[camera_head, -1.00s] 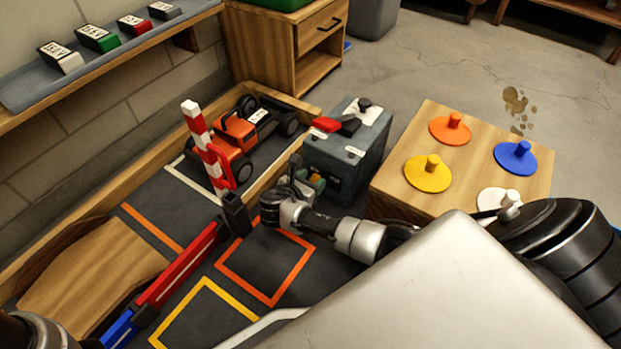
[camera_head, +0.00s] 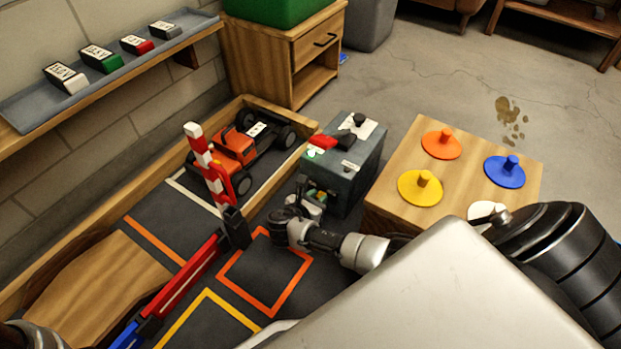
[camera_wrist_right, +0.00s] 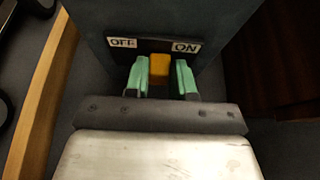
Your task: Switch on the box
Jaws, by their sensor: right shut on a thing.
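The dark grey box (camera_head: 367,165) stands on the track floor, left of the wooden block. On its front is an orange switch handle (camera_wrist_right: 159,69) between an OFF label (camera_wrist_right: 122,42) on the left and an ON label (camera_wrist_right: 187,47) on the right. My right gripper (camera_wrist_right: 161,78) is shut on this handle with its green fingertips, one on each side. In the head view the right gripper (camera_head: 310,196) is at the box's front, its fingertips partly hidden. My left gripper is out of view.
A red and white barrier post (camera_head: 207,170) stands left of my right gripper. An orange truck (camera_head: 236,143) sits behind it by the wooden wall. The wooden block (camera_head: 458,170) with coloured knobbed discs is to the right. A shelf (camera_head: 30,112) holds several small blocks.

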